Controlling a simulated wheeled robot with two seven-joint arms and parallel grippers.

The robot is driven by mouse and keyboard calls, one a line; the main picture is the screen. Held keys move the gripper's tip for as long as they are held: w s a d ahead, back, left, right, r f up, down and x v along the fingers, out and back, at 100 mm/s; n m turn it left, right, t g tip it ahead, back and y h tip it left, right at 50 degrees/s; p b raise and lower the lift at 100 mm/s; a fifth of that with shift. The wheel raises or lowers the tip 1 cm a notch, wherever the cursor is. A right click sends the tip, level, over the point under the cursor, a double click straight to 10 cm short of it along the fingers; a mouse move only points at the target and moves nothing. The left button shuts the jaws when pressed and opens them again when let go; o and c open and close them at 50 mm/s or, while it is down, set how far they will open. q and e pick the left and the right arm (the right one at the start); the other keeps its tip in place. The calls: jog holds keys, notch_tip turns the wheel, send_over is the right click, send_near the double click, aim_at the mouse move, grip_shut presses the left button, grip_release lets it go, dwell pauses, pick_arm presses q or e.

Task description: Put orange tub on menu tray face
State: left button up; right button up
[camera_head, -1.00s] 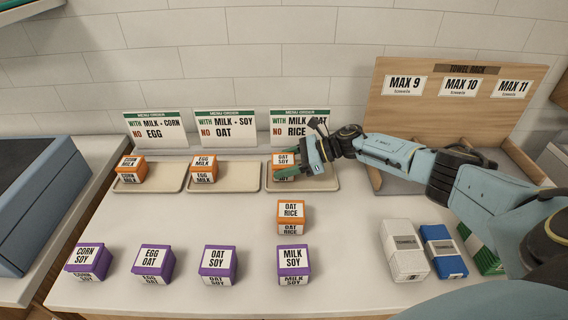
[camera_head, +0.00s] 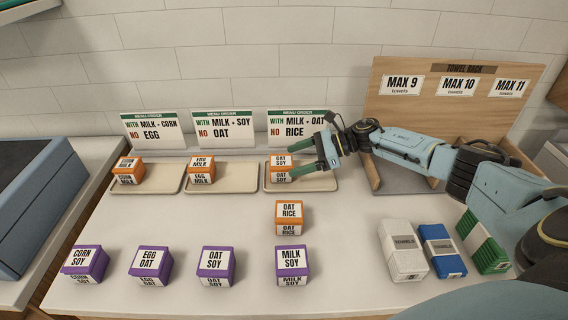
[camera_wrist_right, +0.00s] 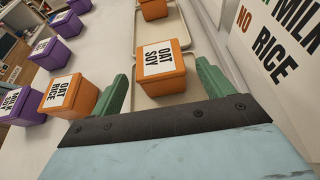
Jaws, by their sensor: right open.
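Three trays stand in a row, each behind it a menu card. The left tray (camera_head: 146,187) holds an orange corn-milk tub (camera_head: 128,170). The middle tray (camera_head: 236,186) holds an orange egg-milk tub (camera_head: 201,170). The right tray (camera_head: 320,182), under the milk-oat, no-rice card (camera_head: 296,126), holds an orange oat-soy tub (camera_head: 280,167), also in the wrist view (camera_wrist_right: 162,70). An orange oat-rice tub (camera_head: 289,218) stands on the table in front of it. My right gripper (camera_head: 306,160) is open and empty, just right of the oat-soy tub, apart from it. My left gripper is out of view.
Several purple tubs, including milk-soy (camera_head: 291,264) and corn-soy (camera_head: 85,263), stand along the front. White (camera_head: 404,252), blue (camera_head: 442,252) and green (camera_head: 484,242) towel packs lie at the right, before the wooden towel rack (camera_head: 430,115).

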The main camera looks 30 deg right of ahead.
jog(key=v, duration=0.7)
jog(key=shift+b, duration=0.35)
